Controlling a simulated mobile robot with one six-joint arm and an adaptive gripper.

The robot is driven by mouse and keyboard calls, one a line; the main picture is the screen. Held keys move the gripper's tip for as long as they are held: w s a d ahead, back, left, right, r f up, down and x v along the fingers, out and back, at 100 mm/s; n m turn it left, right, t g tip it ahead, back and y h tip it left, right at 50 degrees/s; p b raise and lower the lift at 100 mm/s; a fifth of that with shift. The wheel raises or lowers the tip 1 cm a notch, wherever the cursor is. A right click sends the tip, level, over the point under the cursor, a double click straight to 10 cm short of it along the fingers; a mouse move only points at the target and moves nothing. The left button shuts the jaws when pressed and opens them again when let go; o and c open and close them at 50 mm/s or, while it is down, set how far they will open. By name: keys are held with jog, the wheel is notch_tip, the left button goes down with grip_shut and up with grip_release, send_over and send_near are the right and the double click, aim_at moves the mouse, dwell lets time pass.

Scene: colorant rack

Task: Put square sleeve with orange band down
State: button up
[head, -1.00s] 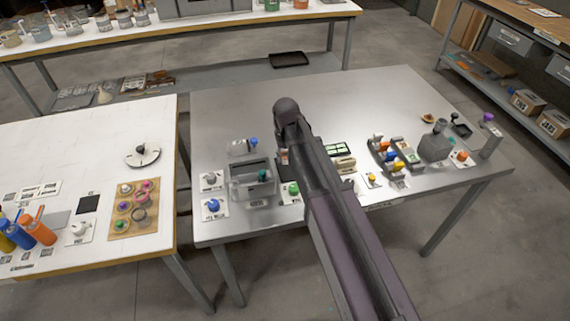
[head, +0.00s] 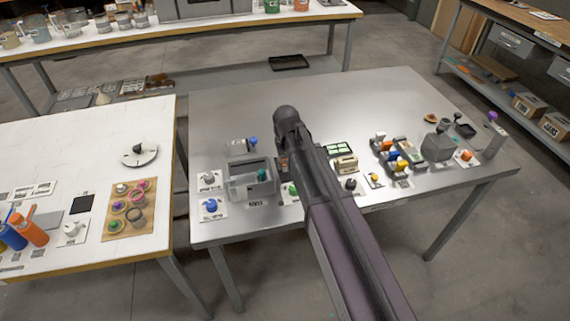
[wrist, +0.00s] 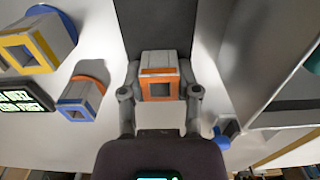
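The square sleeve with the orange band (wrist: 158,66) is a grey hollow block in the middle of the wrist view, its open square end facing the camera. My gripper (wrist: 159,76) has one finger on each side of it and appears shut on it. A dark grey strip lies behind the sleeve. Whether the sleeve touches the surface below, I cannot tell. In the head view my own arm hides most of the gripper and the sleeve.
Left in the wrist view are a yellow-banded sleeve (wrist: 38,45), a blue-banded sleeve (wrist: 80,100) and a green display (wrist: 24,101). A grey bin (head: 251,184) is left of my arm. Coloured blocks and a grey container (head: 437,147) stand right. The metal table's (head: 370,95) back is mostly clear.

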jog(key=o, duration=0.4)
jog(key=shift+c, duration=0.2)
jog(key=shift+r, duration=0.2)
notch_tip(320, 180, up, 12)
jog(key=p, duration=1.2)
dwell(0.6)
jog(key=s+d+m, duration=0.3)
jog(key=s+d, duration=1.1)
jog(key=d, duration=0.5)
jog(key=shift+d, duration=0.1)
